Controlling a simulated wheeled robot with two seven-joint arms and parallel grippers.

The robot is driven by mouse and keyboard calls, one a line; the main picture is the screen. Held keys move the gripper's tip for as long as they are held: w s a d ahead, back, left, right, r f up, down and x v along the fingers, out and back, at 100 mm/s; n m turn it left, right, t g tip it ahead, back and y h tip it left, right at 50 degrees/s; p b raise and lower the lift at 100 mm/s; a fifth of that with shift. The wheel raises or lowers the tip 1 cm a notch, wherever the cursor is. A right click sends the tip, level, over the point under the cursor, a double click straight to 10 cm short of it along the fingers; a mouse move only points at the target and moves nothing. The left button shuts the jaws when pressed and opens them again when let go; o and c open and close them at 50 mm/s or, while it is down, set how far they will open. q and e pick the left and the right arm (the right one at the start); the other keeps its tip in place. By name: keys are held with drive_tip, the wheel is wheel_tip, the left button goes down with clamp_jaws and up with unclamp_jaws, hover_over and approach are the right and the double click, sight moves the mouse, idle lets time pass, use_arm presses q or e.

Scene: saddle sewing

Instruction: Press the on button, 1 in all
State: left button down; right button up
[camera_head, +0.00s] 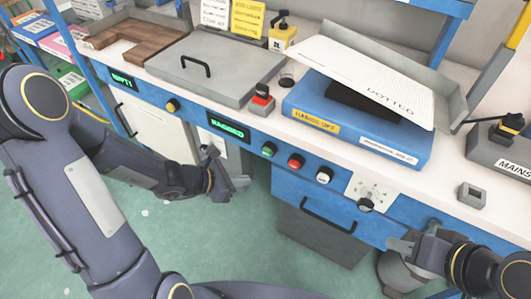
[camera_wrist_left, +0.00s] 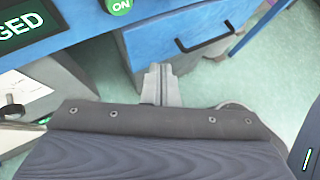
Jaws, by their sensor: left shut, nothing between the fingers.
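The on button is a round green button (camera_head: 268,149) on the blue front panel of the bench. It shows at the top edge of the left wrist view, where the green face (camera_wrist_left: 118,4) reads ON. My left gripper (camera_head: 238,183) is below and to the left of the button in the head view, apart from it. In the left wrist view its fingers (camera_wrist_left: 160,72) are together and hold nothing. My right gripper (camera_head: 402,245) is in front of the bench at the lower right; its finger gap is not clear.
A red button (camera_head: 296,160), a pale button (camera_head: 325,175) and a dial (camera_head: 366,204) sit right of the on button. A display (camera_head: 228,127) is on its left. A drawer handle (camera_head: 329,215) juts out below. A blue box (camera_head: 350,125) stands on the bench above.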

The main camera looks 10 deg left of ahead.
sight(268, 151)
use_arm(q)
drive_tip(key=w+d+p, duration=0.1)
drive_tip(key=w+d, duration=0.1)
drive_tip(key=w, duration=0.5)
drive_tip(key=shift+d, duration=0.35)
drive_tip(key=shift+w, duration=0.2)
idle(1.5)
drive_tip(key=shift+w+d, duration=0.1)
drive_tip(key=shift+w, duration=0.2)
